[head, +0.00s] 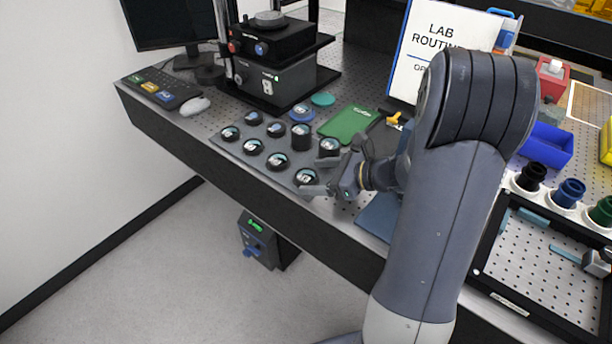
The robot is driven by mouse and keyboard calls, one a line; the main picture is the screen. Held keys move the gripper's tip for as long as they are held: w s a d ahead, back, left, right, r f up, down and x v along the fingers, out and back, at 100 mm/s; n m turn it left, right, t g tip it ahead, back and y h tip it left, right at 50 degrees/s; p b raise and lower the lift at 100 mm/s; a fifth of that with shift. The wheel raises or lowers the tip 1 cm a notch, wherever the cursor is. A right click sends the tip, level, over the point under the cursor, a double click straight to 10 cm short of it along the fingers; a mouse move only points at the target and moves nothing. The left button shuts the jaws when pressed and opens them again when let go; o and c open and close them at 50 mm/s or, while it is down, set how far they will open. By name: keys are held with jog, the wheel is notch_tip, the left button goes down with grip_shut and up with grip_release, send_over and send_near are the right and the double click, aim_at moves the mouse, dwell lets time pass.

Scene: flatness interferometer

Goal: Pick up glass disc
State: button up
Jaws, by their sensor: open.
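Several glass discs in round black holders stand in rows on a dark grey tray (228,146) near the front left edge of the bench. One glass disc (306,177) is at the tray's near right corner, and another disc (329,147) stands behind it. A taller black piece with a disc on top (301,137) is farther back. My gripper (328,176) is open and empty, low at the tray's right end. Its fingers point left, close beside the near right disc. I cannot tell whether they touch it. My arm hides the bench behind it.
A black instrument (280,78) stands behind the tray. A green mat (346,124) and a blue-green round piece (322,99) lie nearby. A lab routine sign (425,45) stands behind my arm.

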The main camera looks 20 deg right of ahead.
jog(key=shift+w+a+f, duration=0.25)
jog(key=shift+w+a, duration=0.15)
jog(key=shift+a, duration=0.15)
jog(key=shift+c, duration=0.2)
jog(key=c, duration=1)
